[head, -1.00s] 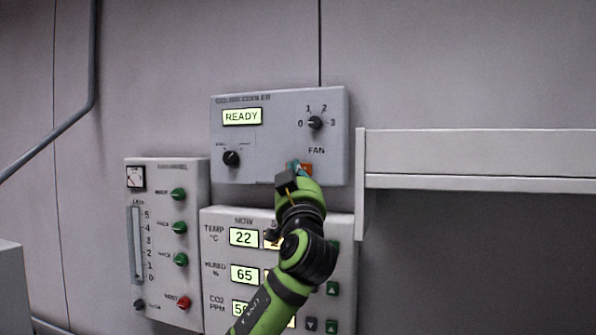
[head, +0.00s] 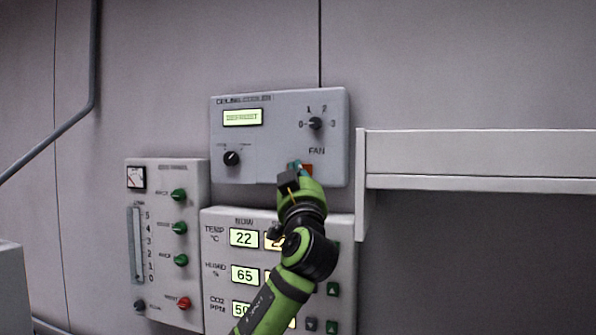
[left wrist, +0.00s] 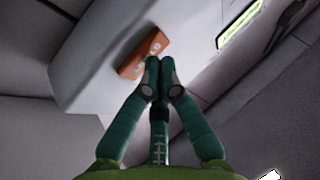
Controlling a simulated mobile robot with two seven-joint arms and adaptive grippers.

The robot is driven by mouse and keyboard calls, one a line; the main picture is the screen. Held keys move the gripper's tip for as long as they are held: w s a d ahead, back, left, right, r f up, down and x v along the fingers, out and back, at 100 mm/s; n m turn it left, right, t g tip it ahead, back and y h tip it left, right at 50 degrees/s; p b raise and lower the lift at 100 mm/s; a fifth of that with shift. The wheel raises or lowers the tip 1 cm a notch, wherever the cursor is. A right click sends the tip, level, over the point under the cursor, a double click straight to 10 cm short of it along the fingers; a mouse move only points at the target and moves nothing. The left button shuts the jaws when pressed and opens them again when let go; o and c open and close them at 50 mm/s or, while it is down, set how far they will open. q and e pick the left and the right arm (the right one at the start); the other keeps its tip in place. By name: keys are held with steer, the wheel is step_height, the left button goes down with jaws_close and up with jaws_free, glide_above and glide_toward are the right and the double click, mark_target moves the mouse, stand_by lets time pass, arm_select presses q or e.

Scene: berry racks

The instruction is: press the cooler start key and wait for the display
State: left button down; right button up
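The cooler panel (head: 270,175) is a light grey box on the wall in the head view. Its lit display (head: 242,117) shows small text that is too blurred to read. An orange key (head: 309,169) sits at its lower right, partly hidden by my left gripper (head: 296,167). In the left wrist view the orange key (left wrist: 144,53) shows beside the fingertips. My left gripper (left wrist: 159,72) has its fingertips together with nothing between them. The tips overlap the key's edge; I cannot tell whether they touch it. My right gripper is not in view.
Below is a climate panel (head: 222,262) with lit readouts, partly covered by my left arm. A panel with green knobs (head: 155,205) is at left. A white shelf (head: 480,152) juts out at right. A grey pipe (head: 60,135) runs along the left wall.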

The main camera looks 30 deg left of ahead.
arm_select(q)
steer(key=shift+s, duration=0.15)
steer(key=shift+s+d+f+b, duration=0.15)
steer(key=shift+s+b, duration=0.25)
steer(key=shift+b, duration=0.1)
steer(key=shift+s, duration=0.25)
steer(key=s+b, duration=0.1)
steer(key=s, duration=0.1)
steer(key=s+d+b, duration=0.1)
steer(key=s, duration=0.1)
steer(key=shift+s+d, duration=0.15)
steer(key=shift+s, duration=0.25)
stand_by(0.6)
